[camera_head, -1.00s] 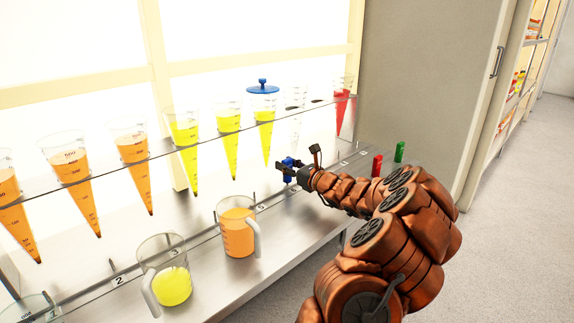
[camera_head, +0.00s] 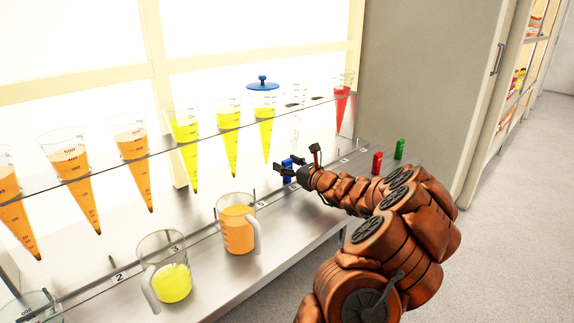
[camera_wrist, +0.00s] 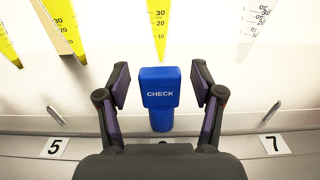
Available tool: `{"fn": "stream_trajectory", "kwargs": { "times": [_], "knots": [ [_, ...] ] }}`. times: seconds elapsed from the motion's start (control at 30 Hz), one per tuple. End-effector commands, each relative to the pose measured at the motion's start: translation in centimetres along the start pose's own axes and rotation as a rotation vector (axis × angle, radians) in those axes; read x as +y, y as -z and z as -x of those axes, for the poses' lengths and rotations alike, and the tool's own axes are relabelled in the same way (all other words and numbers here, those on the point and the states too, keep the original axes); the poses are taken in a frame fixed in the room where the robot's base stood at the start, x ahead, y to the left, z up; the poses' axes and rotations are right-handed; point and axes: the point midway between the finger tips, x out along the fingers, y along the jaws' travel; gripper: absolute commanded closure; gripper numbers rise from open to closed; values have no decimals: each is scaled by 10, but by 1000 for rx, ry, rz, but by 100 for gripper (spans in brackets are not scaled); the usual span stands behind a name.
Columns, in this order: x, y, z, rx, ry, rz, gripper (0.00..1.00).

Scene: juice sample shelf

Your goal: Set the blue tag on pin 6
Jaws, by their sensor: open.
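The blue tag (camera_wrist: 159,85), marked CHECK, stands upright between the pins labelled 5 (camera_wrist: 55,148) and 7 (camera_wrist: 274,144) in the wrist view. Any pin under the tag and its number label are hidden. My gripper (camera_wrist: 160,82) is open, with one finger on each side of the tag and a visible gap to both. In the head view, the tag (camera_head: 287,166) shows partly behind my gripper (camera_head: 284,172), low over the steel shelf.
A red tag (camera_head: 377,163) and a green tag (camera_head: 400,149) stand at the right end of the shelf. Jugs of orange juice (camera_head: 237,228) and yellow juice (camera_head: 172,283) stand in front. Filled cones hang in the clear rack above; one has a blue lid (camera_head: 263,85).

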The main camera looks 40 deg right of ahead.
Motion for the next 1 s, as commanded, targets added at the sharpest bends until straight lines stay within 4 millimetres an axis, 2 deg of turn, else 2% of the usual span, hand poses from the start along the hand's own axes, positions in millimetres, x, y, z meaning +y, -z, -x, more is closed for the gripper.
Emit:
{"fn": "stream_trajectory", "kwargs": {
  "times": [0.17, 0.33, 0.8, 1.0],
  "knots": [
    [0, 0, 1, 0, 0, 0, 33],
    [-1, 0, 13, 0, 2, -2, 33],
    [-2, -1, 85, -2, 4, -1, 33],
    [-1, 0, 108, -1, 3, 1, 33]
  ]
}}
